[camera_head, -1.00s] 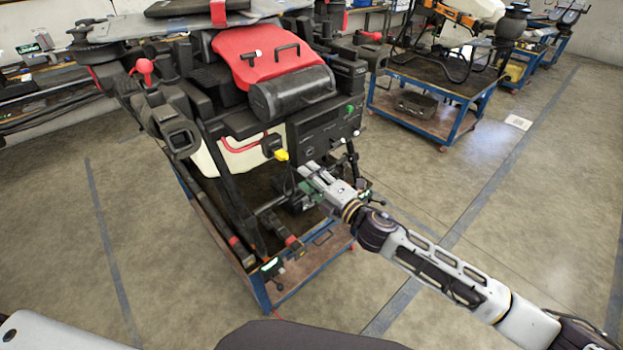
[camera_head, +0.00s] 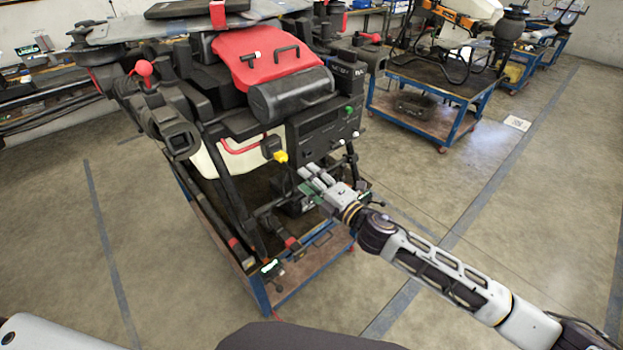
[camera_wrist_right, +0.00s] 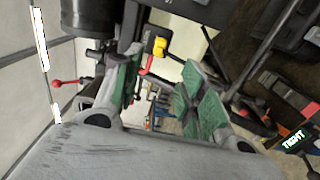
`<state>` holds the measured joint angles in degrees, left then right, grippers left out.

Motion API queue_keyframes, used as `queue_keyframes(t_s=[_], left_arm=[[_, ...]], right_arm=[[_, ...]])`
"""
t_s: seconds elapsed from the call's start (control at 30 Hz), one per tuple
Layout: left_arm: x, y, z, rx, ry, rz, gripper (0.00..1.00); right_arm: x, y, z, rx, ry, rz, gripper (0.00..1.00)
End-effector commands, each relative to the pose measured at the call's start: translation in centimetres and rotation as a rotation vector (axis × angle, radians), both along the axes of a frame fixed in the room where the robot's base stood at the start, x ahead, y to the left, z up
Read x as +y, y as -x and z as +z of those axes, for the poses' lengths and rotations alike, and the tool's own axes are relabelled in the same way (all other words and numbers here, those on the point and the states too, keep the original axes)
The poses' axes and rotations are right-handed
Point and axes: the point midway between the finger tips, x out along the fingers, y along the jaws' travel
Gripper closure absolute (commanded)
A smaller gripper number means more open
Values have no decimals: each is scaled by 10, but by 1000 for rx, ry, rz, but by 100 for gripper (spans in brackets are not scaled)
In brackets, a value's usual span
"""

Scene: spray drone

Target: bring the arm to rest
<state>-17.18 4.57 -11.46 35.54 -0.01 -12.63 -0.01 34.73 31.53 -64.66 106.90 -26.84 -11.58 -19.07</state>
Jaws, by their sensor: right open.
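My right gripper (camera_head: 312,182) is held out in front of the spray drone's lower front side, at the end of my right arm. In the right wrist view its green-padded fingers (camera_wrist_right: 158,92) are apart, with nothing between them. The spray drone (camera_head: 280,75), dark with a red cover, stands on a blue-framed cart. A yellow plug-like part (camera_head: 281,157) hangs on the drone just above and left of the gripper; the yellow part also shows in the right wrist view (camera_wrist_right: 158,45), beyond the fingers. My left gripper is not in view.
The drone's blue cart (camera_head: 262,292) stands below and left of my right gripper. A second blue cart (camera_head: 460,118) with another machine stands behind to the right. Open concrete floor (camera_head: 520,225) lies right of the arm. A workbench runs along the left wall.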

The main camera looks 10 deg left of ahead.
Motion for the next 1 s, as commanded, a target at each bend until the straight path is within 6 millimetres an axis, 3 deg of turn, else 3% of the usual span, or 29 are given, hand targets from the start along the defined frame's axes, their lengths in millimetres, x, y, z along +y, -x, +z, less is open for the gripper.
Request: queue_keyframes(t_s=[0.6,0.87,1.0], left_arm=[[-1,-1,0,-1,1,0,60],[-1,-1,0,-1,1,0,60],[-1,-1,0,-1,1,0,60]], right_arm=[[-1,-1,-3,108,-74,-3,59],[-30,-39,-46,254,-102,-89,59],[-61,-74,-68,320,-119,-172,59]])
